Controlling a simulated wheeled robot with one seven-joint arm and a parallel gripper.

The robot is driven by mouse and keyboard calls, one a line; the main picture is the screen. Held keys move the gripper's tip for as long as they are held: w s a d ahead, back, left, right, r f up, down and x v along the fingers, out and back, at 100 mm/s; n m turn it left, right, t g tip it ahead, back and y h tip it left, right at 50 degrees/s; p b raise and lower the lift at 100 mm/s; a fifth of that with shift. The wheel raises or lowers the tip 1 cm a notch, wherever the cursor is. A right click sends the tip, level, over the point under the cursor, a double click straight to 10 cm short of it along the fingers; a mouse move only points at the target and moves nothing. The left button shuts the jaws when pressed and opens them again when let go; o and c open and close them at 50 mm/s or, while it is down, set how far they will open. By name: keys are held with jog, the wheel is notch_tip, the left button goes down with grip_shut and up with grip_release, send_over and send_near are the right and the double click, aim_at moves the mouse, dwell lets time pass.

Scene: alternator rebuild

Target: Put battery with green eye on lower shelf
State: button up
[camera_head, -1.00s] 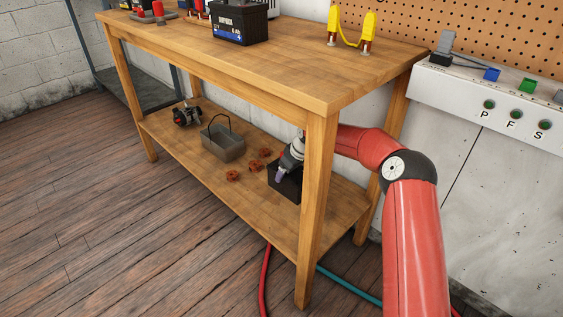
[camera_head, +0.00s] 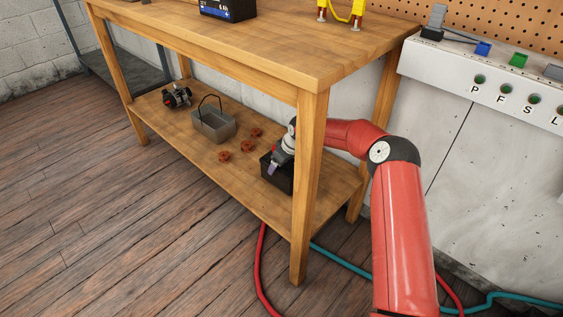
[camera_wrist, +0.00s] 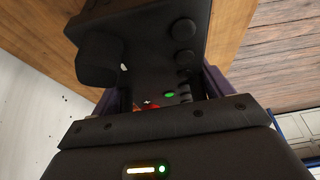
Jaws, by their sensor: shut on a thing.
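A black battery (camera_head: 279,178) is at the lower shelf (camera_head: 190,137), at its right end behind the front table leg. My gripper (camera_head: 273,168) is shut on it from above. In the wrist view the black battery (camera_wrist: 140,45) lies between the fingers, with round caps and a small green eye (camera_wrist: 169,94) on its top. The battery looks upright and at the shelf surface, but I cannot tell whether its base touches the wood. Another black battery (camera_head: 229,9) with a blue label stands on the table top.
Several reddish-brown small parts (camera_head: 224,156) lie left of the held battery. A grey metal carrier (camera_head: 213,124) and a dark alternator-like part (camera_head: 176,96) stand farther left. The front table leg (camera_head: 307,190) is close beside my arm.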

jog(key=shift+w+f+b, duration=0.15)
jog(key=shift+f+b, duration=0.15)
jog(key=shift+b, duration=0.1)
jog(key=o, duration=2)
jog(key=shift+f, duration=0.2)
jog(key=shift+r+p, duration=0.55)
jog(key=shift+r, duration=0.05)
jog(key=v, duration=1.2)
jog(key=shift+s, duration=0.2)
